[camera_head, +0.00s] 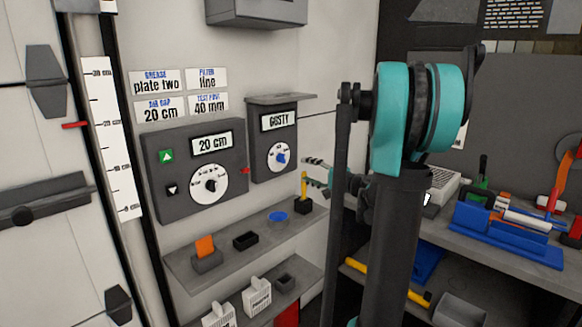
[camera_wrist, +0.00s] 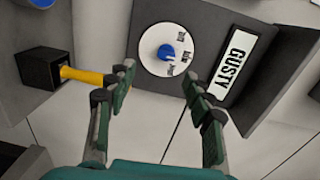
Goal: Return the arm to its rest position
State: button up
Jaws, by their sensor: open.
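My gripper (camera_head: 318,172) is open and empty in the head view, in front of the wall to the right of the GUSTY panel (camera_head: 273,140). In the wrist view my gripper (camera_wrist: 157,78) has its two fingers spread apart, with the panel's blue knob (camera_wrist: 166,52) on its white dial beyond and between them. The fingers appear apart from the knob. My teal and dark arm stands at the right of the head view, bent at the top, and hides part of the shelf and wall behind it.
A shelf (camera_head: 225,262) below the panels holds a blue disc (camera_head: 277,217), an orange piece (camera_head: 205,246) and a black holder with a yellow handle (camera_head: 303,190). A bench (camera_head: 480,252) with blue and red tools stands at right.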

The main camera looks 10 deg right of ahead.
jog(key=s+a+f+n+g+h, duration=0.25)
jog(key=s+a+f+g, duration=0.2)
jog(key=s+f, duration=0.3)
jog(key=s+a+f+n+g+h, duration=0.1)
jog(key=s+a+f+n+g, duration=0.3)
jog(key=s+f, duration=0.4)
jog(key=s+d+f+n+h, duration=0.2)
jog(key=s+d+f+h, duration=0.1)
jog(key=s, duration=0.5)
jog(key=s+d+f+n+g+h, duration=0.1)
jog(key=s+d+f+n+h, duration=0.1)
jog(key=s+f, duration=0.4)
jog(key=shift+s+d+h, duration=0.5)
jog(key=shift+s+h, duration=0.5)
jog(key=shift+h, duration=0.05)
